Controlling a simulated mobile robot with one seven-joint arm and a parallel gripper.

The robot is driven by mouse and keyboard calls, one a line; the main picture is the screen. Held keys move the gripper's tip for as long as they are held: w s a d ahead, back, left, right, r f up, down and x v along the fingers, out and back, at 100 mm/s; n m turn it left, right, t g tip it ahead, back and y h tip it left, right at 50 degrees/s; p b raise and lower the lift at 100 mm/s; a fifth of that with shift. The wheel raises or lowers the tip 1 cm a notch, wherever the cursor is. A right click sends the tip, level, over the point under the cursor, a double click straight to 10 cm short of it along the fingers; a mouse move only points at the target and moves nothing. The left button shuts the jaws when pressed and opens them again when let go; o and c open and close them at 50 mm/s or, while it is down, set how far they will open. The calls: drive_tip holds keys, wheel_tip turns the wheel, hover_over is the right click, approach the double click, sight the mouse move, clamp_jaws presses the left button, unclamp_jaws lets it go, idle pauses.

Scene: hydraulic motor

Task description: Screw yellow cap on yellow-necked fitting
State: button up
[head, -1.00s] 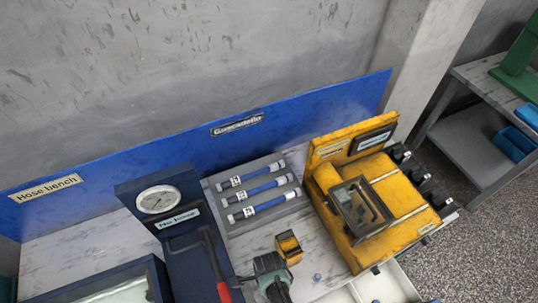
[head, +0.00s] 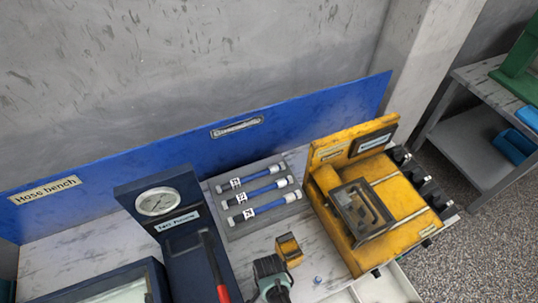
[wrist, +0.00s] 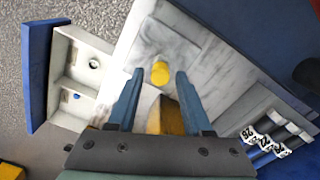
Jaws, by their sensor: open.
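A round yellow piece (wrist: 160,73) shows in the wrist view, seen end-on, between and apart from my fingertips. It looks like the yellow cap or the yellow neck of the fitting; I cannot tell which. My gripper (wrist: 158,76) has its two blue fingers spread on either side of it, with nothing visibly held. In the head view my gripper (head: 268,272) is low over the bench, just in front of a yellow block (head: 289,249). That block also shows in the wrist view (wrist: 167,118). No separate second yellow part is clearly seen; one may be hidden behind my gripper.
A dark blue gauge stand (head: 160,202) with a red-handled tool (head: 222,291) is at left. A rack of blue hoses (head: 258,193) lies behind. A yellow machine (head: 375,200) stands at right. A small blue piece (head: 318,279) lies nearby.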

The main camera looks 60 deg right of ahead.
drive_tip(key=shift+n, duration=1.4)
drive_tip(key=n, duration=0.9)
drive_tip(key=shift+b, duration=0.35)
clamp_jaws()
